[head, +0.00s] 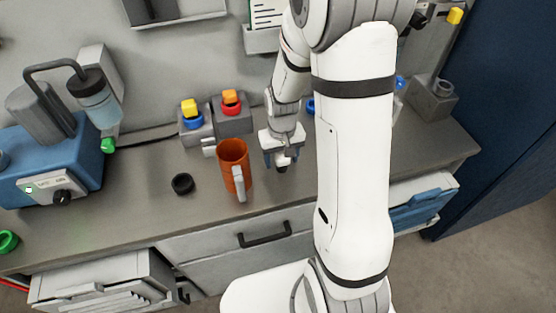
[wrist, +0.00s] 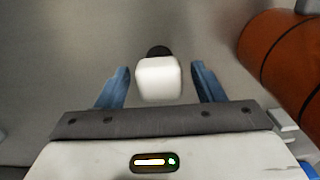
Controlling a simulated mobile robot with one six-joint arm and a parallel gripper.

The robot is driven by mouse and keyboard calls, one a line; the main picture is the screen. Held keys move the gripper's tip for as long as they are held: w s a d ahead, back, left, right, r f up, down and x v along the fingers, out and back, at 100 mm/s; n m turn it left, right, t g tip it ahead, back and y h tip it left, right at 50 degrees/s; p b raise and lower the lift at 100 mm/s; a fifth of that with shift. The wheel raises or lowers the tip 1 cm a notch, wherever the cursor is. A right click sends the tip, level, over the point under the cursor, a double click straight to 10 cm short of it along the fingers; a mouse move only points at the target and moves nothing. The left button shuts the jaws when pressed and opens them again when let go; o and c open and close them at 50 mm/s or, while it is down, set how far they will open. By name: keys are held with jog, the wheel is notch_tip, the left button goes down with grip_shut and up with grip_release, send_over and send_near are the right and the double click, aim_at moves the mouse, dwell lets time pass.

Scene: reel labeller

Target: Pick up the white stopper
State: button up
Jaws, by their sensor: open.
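The white stopper (wrist: 158,82) shows in the wrist view as a white rounded block with a dark round part at its far end. It sits between the two blue fingers of my gripper (wrist: 160,70), with a visible gap on each side. My gripper is open. In the head view my gripper (head: 282,160) is low over the grey bench, just right of the orange mug.
The orange mug (head: 233,158) stands close to the left, its handle toward the front. A black ring (head: 182,184) lies further left. Blocks with a blue-and-yellow knob (head: 191,115) and a red-and-orange knob (head: 231,102) stand behind. A blue machine (head: 50,160) is at far left.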

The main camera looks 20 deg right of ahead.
jog(key=shift+f, duration=0.35)
jog(key=shift+c, duration=0.2)
jog(key=c, duration=1)
jog(key=shift+r, duration=0.15)
